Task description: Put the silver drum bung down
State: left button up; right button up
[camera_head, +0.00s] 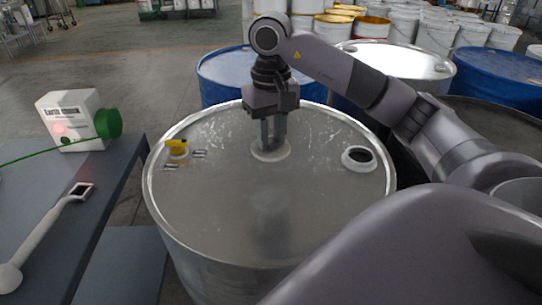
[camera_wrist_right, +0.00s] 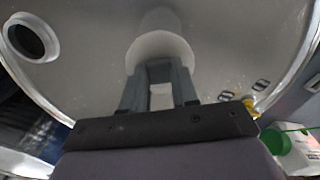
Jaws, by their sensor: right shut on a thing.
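My right gripper (camera_head: 272,143) points straight down over the middle of the silver drum's lid (camera_head: 230,215). It is shut on the silver drum bung (camera_head: 258,155), a round pale disc at the fingertips. In the right wrist view the bung (camera_wrist_right: 160,44) shows just beyond the two fingers (camera_wrist_right: 160,90). The bung is at or very near the lid surface; I cannot tell if it touches. The open bung hole (camera_head: 359,158) with its pale rim is at the right of the lid. My left gripper is not in view.
A yellow fitting (camera_head: 177,147) and small metal clips (camera_head: 199,153) sit at the lid's left. Blue drums stand behind. A grey table (camera_head: 75,215) at left holds a white box (camera_head: 72,120) with a green reel (camera_head: 108,123) and a white-handled tool (camera_head: 45,228). The front lid is clear.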

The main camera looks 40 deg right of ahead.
aim_at(271, 153)
jog(key=shift+f, duration=0.7)
notch_tip(271, 153, down, 4)
jog(key=shift+r, duration=0.2)
jog(key=shift+f+b, duration=0.15)
jog(key=shift+b, duration=0.25)
jog(key=o, duration=0.9)
